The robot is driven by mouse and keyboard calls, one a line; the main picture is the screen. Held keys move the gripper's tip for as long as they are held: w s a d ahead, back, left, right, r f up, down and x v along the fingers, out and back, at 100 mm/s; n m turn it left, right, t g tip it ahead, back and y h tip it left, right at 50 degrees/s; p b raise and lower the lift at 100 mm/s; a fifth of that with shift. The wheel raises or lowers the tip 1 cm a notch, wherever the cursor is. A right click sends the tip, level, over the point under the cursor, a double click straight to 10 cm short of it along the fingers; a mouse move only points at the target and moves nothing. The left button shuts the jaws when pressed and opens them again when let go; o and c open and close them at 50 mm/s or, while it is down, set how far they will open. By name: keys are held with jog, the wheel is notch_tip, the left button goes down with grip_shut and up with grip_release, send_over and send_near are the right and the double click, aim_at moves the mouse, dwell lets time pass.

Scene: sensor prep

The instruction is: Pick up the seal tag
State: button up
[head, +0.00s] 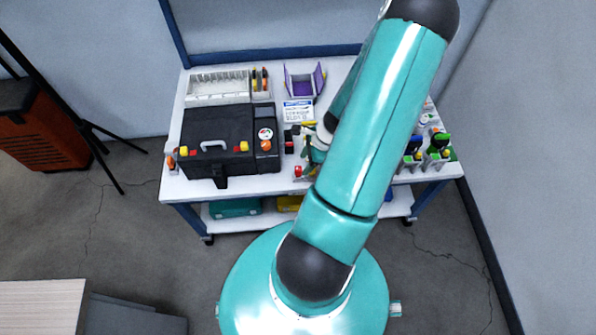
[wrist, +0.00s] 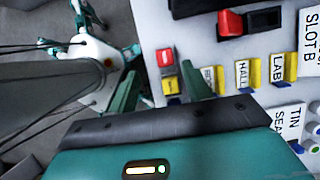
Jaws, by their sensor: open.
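No piece is clearly readable as the seal tag. A small red block with a white label (wrist: 165,60) stands at the table's edge in the wrist view, its lettering too small to read. It may be the tag. I cannot tell the height gap. In the head view, my arm hides much of the gripper, and a red piece (head: 298,171) shows at the front edge.
Yellow holders marked HALL (wrist: 243,73) and LAB (wrist: 281,69) stand to the right of the fingers. A black case (head: 215,135) stands left on the white table (head: 172,187). A purple bin (head: 304,82) is at the back. Green-topped pieces (head: 438,142) stand right.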

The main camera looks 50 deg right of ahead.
aim_at(299, 169)
jog(key=shift+w+d+x, duration=0.15)
jog(key=shift+x, duration=1.45)
jog(key=shift+w+d+x, duration=0.15)
jog(key=shift+x, duration=1.45)
jog(key=c, duration=1)
